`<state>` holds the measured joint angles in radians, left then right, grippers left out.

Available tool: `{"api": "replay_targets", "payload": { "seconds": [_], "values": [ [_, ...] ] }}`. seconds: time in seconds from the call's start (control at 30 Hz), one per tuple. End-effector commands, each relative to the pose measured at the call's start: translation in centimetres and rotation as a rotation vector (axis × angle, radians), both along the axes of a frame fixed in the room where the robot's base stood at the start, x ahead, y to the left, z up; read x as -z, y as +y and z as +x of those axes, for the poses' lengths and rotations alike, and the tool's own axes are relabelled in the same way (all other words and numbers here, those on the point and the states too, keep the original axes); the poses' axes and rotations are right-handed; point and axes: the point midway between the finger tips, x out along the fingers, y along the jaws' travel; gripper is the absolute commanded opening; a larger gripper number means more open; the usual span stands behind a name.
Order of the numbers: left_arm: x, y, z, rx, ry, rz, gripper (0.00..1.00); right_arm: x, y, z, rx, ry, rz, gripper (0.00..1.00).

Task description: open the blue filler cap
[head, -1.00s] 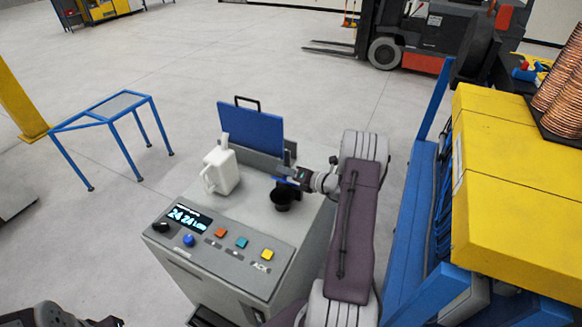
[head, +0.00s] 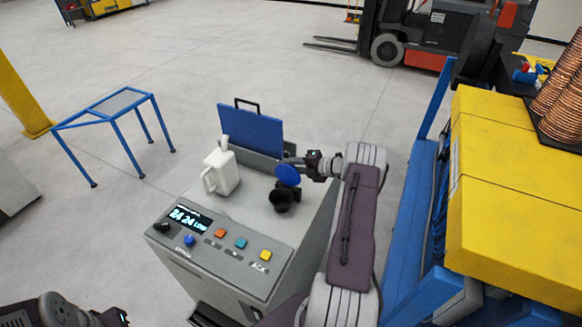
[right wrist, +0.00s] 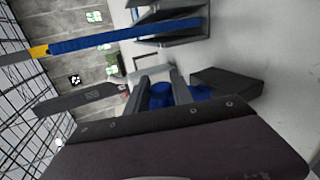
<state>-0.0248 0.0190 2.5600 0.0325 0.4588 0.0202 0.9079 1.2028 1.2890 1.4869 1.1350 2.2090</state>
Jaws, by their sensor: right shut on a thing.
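The blue filler cap (head: 288,174) stands tilted up above the black filler neck (head: 284,197) on the grey machine's top, its round face showing. The dark opening of the neck shows below it. My right gripper (head: 298,165) is shut on the blue cap, reaching in from the right. In the right wrist view its two fingers (right wrist: 162,90) close around a blue part of the cap (right wrist: 162,98). Whether a hinge joins cap and neck I cannot tell. My left gripper (head: 115,317) is at the bottom left corner, partly cut off, its jaws unclear.
A white jug (head: 221,172) stands left of the neck. Behind it is an upright blue panel (head: 252,130) with a black handle. The machine's front has a display (head: 190,216) and coloured buttons. A blue rack with yellow boxes (head: 515,185) stands close on the right.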

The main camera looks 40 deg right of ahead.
Motion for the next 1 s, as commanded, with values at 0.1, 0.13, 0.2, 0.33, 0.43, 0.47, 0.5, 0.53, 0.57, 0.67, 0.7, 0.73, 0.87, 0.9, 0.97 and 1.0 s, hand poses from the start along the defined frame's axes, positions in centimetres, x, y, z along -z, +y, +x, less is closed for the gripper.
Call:
{"api": "replay_targets", "payload": {
  "seconds": [0.1, 0.13, 0.2, 0.33, 0.43, 0.47, 0.5, 0.53, 0.57, 0.67, 0.7, 0.73, 0.87, 0.9, 0.97, 1.0],
  "values": [
    [0.0, 0.0, 0.0, 0.0, 0.0, 0.0, 0.36, 0.1, -0.1, 0.0, 0.001, 0.005, 0.01, 0.0],
    [0.0, 0.0, 0.0, 0.0, 0.0, 0.0, 0.36, 0.1, -0.1, 0.0, 0.001, 0.006, 0.012, 0.0],
    [0.0, 0.0, 0.0, 0.0, 0.0, 0.0, 0.36, 0.1, -0.1, 0.0, 0.001, 0.007, 0.014, 0.0],
    [0.0, 0.0, 0.0, 0.0, 0.0, 0.0, 0.36, 0.1, -0.1, 0.0, 0.001, 0.007, 0.014, 0.0],
    [0.0, 0.0, 0.0, 0.0, 0.0, 0.0, 0.36, 0.1, -0.1, 0.0, 0.001, 0.007, 0.014, 0.0],
    [0.0, 0.0, 0.0, 0.0, 0.0, 0.0, 0.36, 0.1, -0.1, 0.0, 0.001, 0.007, 0.013, 0.0],
    [0.0, 0.0, 0.0, 0.0, 0.0, 0.0, 0.36, 0.1, -0.1, 0.0, 0.001, 0.007, 0.013, 0.34],
    [0.0, 0.0, 0.0, 0.0, 0.0, 0.0, 0.36, 0.1, -0.1, 0.0, 0.001, 0.007, 0.013, 0.42],
    [0.0, 0.0, 0.0, 0.0, 0.0, 0.0, 0.36, 0.1, -0.1, 0.0, 0.001, 0.007, 0.013, 0.5],
    [0.0, 0.0, 0.0, 0.0, 0.0, 0.0, 0.36, 0.1, -0.1, 0.0, 0.001, 0.007, 0.013, 0.5],
    [0.0, 0.0, 0.0, 0.0, 0.0, 0.0, 0.36, 0.1, -0.1, 0.0, 0.001, 0.007, 0.013, 0.5],
    [0.0, 0.0, 0.0, 0.0, 0.0, 0.0, 0.36, 0.1, -0.1, 0.0, 0.001, 0.007, 0.013, 0.5],
    [0.1, 0.0, 0.0, 0.0, 0.0, 0.0, 0.36, 0.0, -0.1, 0.0, 0.0, 0.006, 0.012, 0.5],
    [0.2, 0.0, 0.0, 0.0, 0.0, 0.0, 0.36, 0.0, -0.3, -0.2, 0.001, 0.006, 0.012, 0.5],
    [0.5, 0.0, 0.0, 0.0, 0.0, 0.0, 0.36, -0.2, -0.6, -0.8, 0.003, 0.006, 0.011, 0.5],
    [0.8, 0.0, 0.0, 0.0, 0.0, 0.0, 0.36, -0.4, -1.0, -1.5, 0.005, 0.005, 0.011, 0.5]
  ]
}}
